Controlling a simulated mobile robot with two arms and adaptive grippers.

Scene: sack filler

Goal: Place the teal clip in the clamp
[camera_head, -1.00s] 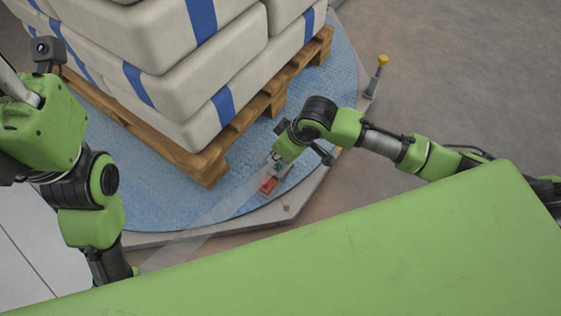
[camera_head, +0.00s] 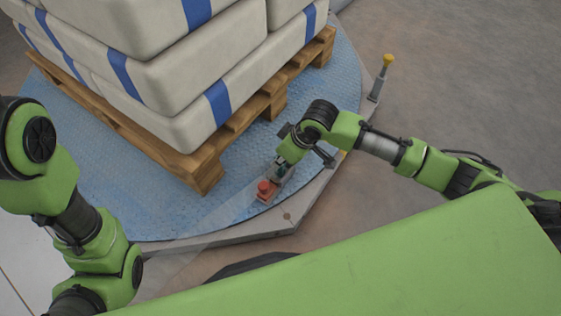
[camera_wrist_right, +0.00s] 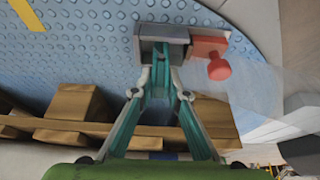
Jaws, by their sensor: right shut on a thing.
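In the right wrist view, my right gripper (camera_wrist_right: 161,88) is shut on the teal clip (camera_wrist_right: 160,76), which shows as a narrow teal piece between the fingertips. The clip's far end is at the near edge of the grey clamp block (camera_wrist_right: 172,35); I cannot tell whether it is inside. A red part with a round knob (camera_wrist_right: 219,69) sits beside the grey block. In the head view, the clamp's red part (camera_head: 265,188) is on the turntable's near edge, just below my right gripper (camera_head: 281,167). My left gripper is out of view; only its arm shows at left.
A wooden pallet (camera_head: 205,178) of white sacks with blue bands (camera_head: 180,130) stands on the blue textured turntable (camera_head: 130,210), close to my right gripper. Translucent film (camera_head: 215,218) stretches from the clamp toward lower left. A yellow-topped post (camera_head: 380,78) stands at the right edge.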

